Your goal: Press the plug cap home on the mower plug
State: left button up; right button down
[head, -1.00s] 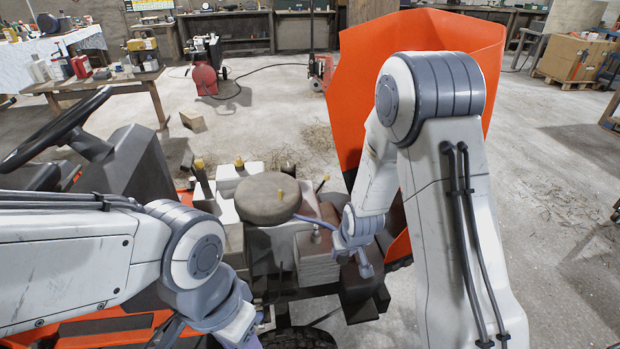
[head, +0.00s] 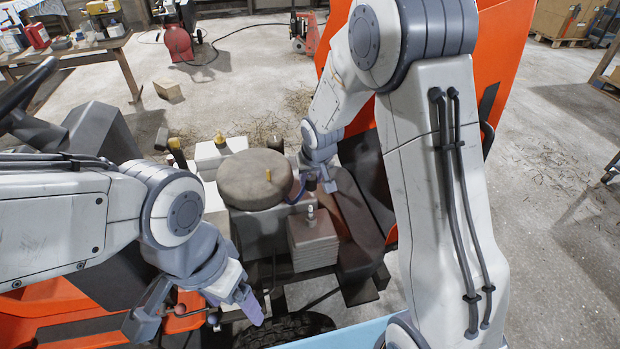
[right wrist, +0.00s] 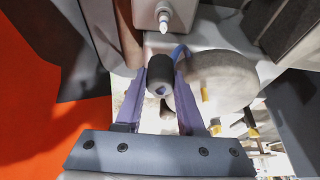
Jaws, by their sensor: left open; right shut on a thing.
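The plug cap (right wrist: 160,75) is a short black sleeve between the purple fingers of my right gripper (right wrist: 158,95). The blue lead (right wrist: 181,52) runs beside it. In the head view the cap (head: 310,181) shows dark beside the engine's round top. The mower plug (head: 311,216) stands upright on the finned block (head: 313,240), bare and pale-tipped. It also shows in the right wrist view (right wrist: 164,18), apart from the cap. My right gripper (head: 321,182) is shut on the cap, beyond the plug. My left gripper (head: 200,308) is open and empty, low at the left.
The round engine cover (head: 255,180) with a yellow knob stands left of the plug. The raised orange hood (head: 500,60) is behind my right arm. A dark tyre (head: 285,328) lies below the engine. A workbench (head: 85,55) is far left.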

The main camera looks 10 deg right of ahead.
aim_at(311, 206)
notch_tip(311, 206, down, 2)
jog(key=shift+s+f+b, duration=0.1)
jog(key=shift+f+b, duration=0.05)
jog(key=shift+b, duration=0.95)
jog(key=shift+f+b, duration=1.65)
jog(key=shift+f, duration=0.1)
jog(key=shift+f, duration=0.1)
jog(key=shift+f+b, duration=2.1)
jog(key=shift+f, duration=0.05)
jog(key=shift+c, duration=2.2)
grip_release()
jog(key=shift+r, duration=0.15)
